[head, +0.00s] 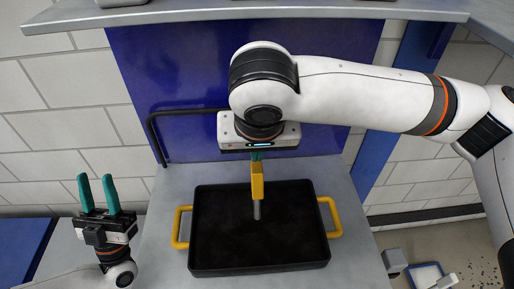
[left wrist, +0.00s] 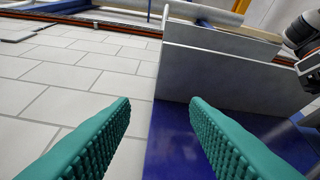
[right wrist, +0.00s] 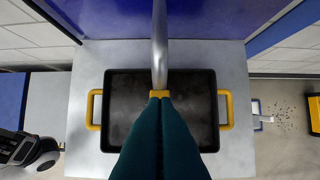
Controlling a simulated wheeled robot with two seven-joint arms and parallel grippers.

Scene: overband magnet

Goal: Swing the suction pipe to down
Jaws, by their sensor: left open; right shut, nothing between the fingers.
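The pipe shows in the right wrist view as a silver tube (right wrist: 160,45) running from the top edge to the centre, with a small yellow part (right wrist: 160,94) at its end. In the head view a yellow piece (head: 257,182) with a short grey end hangs over the black tray; the rest of the pipe is hidden by my right arm. My right gripper (right wrist: 160,100) is shut and empty, its teal fingertips at the yellow part; whether they touch it I cannot tell. My left gripper (head: 99,190) is open and empty, left of the tray; its fingers show in the left wrist view (left wrist: 160,110).
The black tray (head: 205,262) with yellow side handles sits on a grey surface (head: 365,245). A blue panel (head: 165,75) stands behind it, with a dark bent bar at its left. A grey shelf edge (head: 190,15) runs across the top. Small items lie on the floor at right.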

